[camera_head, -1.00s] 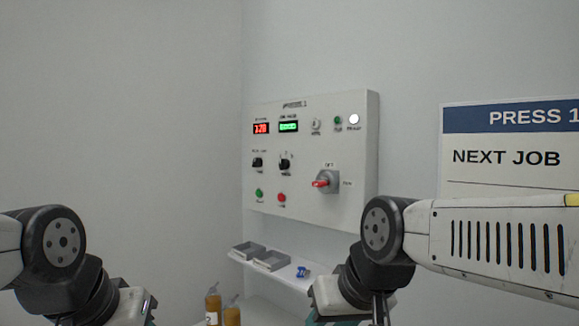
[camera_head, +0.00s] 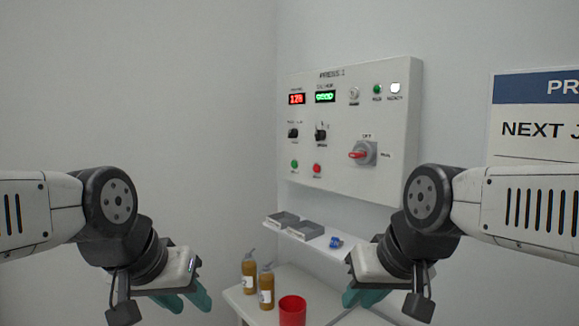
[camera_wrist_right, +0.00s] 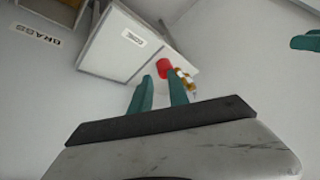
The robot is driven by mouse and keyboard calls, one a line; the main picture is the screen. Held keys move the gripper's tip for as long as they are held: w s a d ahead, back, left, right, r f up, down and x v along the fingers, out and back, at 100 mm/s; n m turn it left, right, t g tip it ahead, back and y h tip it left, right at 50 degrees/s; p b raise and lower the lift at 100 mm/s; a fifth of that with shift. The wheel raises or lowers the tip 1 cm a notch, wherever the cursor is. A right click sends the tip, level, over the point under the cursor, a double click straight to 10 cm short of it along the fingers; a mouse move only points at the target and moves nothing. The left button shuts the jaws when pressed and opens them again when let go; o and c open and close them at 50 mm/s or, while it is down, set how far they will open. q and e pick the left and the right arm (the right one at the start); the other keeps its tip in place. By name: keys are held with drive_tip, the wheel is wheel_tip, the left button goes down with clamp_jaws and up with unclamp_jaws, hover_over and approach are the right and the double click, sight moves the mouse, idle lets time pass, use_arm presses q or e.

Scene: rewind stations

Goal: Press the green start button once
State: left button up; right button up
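The white press panel (camera_head: 405,150) hangs on the wall. A small green button (camera_head: 294,164) sits at its lower left, beside a red button (camera_head: 317,169); their labels are too blurred to read. My left gripper (camera_head: 186,300) is low at the left, its teal fingers apart and empty. My right gripper (camera_head: 364,298) is low, below the panel and well apart from it. The right wrist view shows its two teal fingers (camera_wrist_right: 160,92) apart with nothing between them.
A red rotary switch (camera_head: 358,155), dark knobs and a green lamp (camera_head: 377,89) are on the panel. A shelf (camera_head: 303,232) below holds grey trays and a blue item. A white table (camera_head: 325,300) carries two amber bottles (camera_head: 249,272) and a red cup (camera_head: 292,312).

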clamp_jaws()
idle(1.4)
